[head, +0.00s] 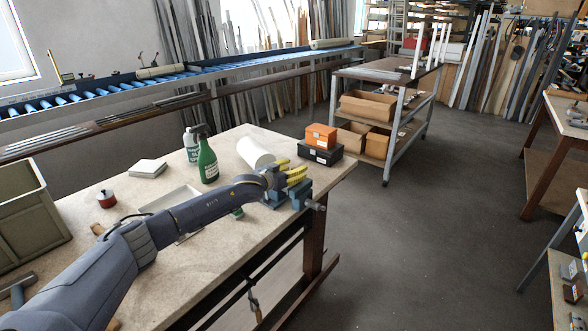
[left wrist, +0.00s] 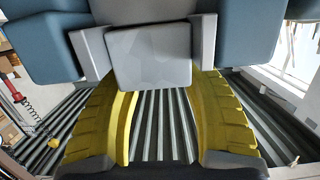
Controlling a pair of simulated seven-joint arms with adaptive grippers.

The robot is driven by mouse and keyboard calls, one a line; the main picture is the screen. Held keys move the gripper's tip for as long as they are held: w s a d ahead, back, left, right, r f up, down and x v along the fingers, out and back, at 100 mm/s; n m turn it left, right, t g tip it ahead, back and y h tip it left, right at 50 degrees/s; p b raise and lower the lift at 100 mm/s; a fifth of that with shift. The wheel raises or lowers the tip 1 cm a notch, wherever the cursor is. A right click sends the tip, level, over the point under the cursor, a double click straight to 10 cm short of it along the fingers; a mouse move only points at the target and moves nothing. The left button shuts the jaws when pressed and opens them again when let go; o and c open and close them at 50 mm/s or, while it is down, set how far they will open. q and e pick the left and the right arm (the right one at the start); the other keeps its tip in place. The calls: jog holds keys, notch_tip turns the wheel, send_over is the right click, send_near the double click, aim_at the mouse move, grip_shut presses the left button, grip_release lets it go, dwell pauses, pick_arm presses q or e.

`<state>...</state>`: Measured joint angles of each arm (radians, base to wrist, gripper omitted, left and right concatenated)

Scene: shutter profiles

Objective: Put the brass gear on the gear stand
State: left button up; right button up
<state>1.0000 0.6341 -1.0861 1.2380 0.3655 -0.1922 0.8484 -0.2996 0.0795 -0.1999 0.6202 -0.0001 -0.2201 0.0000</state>
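My left gripper (head: 297,175) has yellow fingers and hangs over the right part of the workbench, in front of the blue vise in the picture. In the left wrist view its two yellow fingers (left wrist: 160,125) stand apart with nothing between them, only ribbed grey profiles in the background. I cannot make out the brass gear or the gear stand in either view; my left arm covers part of the bench. My right gripper is not in view.
The workbench (head: 265,142) holds a green spray bottle (head: 207,160), white roll (head: 255,153), orange box (head: 321,136), black box (head: 320,153), pale tray (head: 172,203), red tin (head: 106,199) and blue vise (head: 298,194). A crate (head: 28,215) stands at left. Floor at right is free.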

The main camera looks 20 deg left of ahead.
pick_arm(q)
jog(key=shift+f, duration=0.1)
jog(key=v, duration=1.7)
jog(key=shift+a, duration=0.2)
jog(key=shift+s, duration=0.1)
